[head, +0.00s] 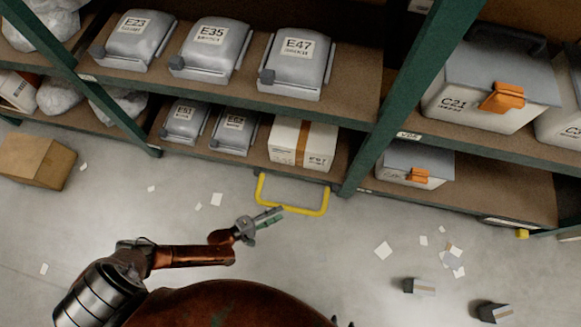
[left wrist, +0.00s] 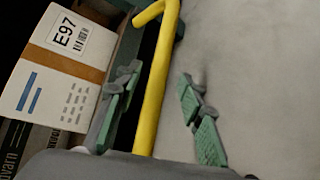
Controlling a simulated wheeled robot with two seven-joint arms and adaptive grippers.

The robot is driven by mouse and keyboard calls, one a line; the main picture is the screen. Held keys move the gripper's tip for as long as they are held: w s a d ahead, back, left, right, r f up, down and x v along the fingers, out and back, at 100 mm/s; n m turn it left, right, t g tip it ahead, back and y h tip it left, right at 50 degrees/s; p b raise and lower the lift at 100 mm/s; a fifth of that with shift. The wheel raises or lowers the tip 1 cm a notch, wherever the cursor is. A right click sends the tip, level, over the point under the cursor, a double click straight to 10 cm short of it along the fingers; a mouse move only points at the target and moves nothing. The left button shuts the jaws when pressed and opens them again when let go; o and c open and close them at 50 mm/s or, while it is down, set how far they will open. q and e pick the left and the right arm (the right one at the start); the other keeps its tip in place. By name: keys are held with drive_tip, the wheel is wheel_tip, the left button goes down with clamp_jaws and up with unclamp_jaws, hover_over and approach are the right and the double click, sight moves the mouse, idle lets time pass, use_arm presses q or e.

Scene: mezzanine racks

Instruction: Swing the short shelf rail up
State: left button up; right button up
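The short shelf rail (head: 300,211) is a yellow U-shaped bar at the front edge of the lower shelf, its long side lower in the head view than its two ends. My left gripper (head: 272,214) is beside the left part of that long side. In the left wrist view the yellow rail (left wrist: 152,110) runs between the two green-padded fingers of the left gripper (left wrist: 158,78). The fingers are apart, with a gap visible on the right side of the bar. My right gripper does not show in either view.
A white carton (head: 290,142) with a tan band stands on the lower shelf behind the rail. A green upright (head: 372,150) stands right of it. A cardboard box (head: 35,161) is on the floor at left. Paper scraps and two small boxes (head: 419,287) lie at right.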

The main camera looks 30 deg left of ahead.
sight(286, 209)
use_arm(q)
drive_tip(key=b+x, duration=0.1)
drive_tip(key=x, duration=0.4)
drive_tip(key=shift+f, duration=0.2)
drive_tip(key=shift+w+d+b, duration=0.3)
drive_tip(key=shift+w+b, duration=0.05)
drive_tip(key=shift+w, duration=0.15)
use_arm(e)
drive_tip(key=shift+d+f+t, duration=0.25)
drive_tip(key=shift+f+t, duration=0.05)
drive_tip(key=shift+f, duration=0.45)
drive_tip(key=shift+d+f+t, duration=0.2)
drive_tip(key=shift+f+t, duration=0.1)
drive_tip(key=shift+f, duration=0.45)
use_arm(q)
drive_tip(key=shift+c, duration=0.5)
clamp_jaws()
